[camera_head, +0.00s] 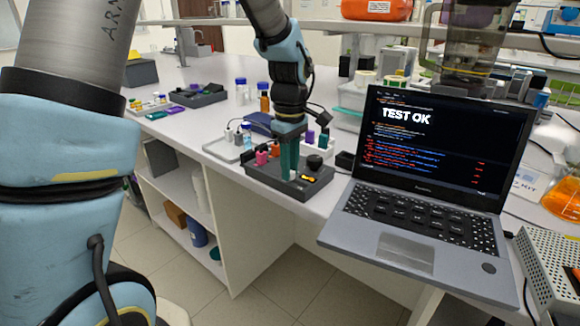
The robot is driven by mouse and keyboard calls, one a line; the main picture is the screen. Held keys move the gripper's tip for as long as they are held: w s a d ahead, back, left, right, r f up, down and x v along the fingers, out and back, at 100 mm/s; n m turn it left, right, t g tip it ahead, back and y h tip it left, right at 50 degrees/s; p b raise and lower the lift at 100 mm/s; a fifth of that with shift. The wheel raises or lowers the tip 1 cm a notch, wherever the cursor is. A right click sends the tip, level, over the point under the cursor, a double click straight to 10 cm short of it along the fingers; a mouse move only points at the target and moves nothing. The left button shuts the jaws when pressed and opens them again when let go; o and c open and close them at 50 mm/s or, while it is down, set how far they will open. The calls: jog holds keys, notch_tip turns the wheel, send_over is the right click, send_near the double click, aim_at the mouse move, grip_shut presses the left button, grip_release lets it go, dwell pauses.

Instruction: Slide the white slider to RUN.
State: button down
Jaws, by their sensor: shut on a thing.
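The dark grey rig box (266,177) sits near the front edge of the white bench, left of the laptop. My gripper (290,176) points down with its teal fingers at the top of the box. The fingers are shut on a small pale piece at their tips, which I take to be the white slider (293,179). Most of the slider is hidden by the fingers. I cannot read a RUN mark or tell where along its track the slider stands. A black knob (314,161) and a small glowing orange mark (307,178) lie just right of the fingers.
An open laptop (440,160) showing "TEST OK" stands close on the right. Pink (261,158) and orange (276,150) pieces stand at the rig's back left. A white tray (225,150) and bottles (264,97) are behind. The bench's front edge is near.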

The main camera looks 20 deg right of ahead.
aim_at(304, 185)
dwell(0.8)
jog(key=shift+s+d, duration=0.5)
jog(key=shift+s, duration=0.4)
jog(key=shift+s+d, duration=0.45)
jog(key=shift+s, duration=0.4)
jog(key=c, duration=0.7)
grip_release()
notch_tip(304, 185, up, 11)
jog(key=shift+f+b, duration=0.1)
jog(key=shift+b, duration=0.85)
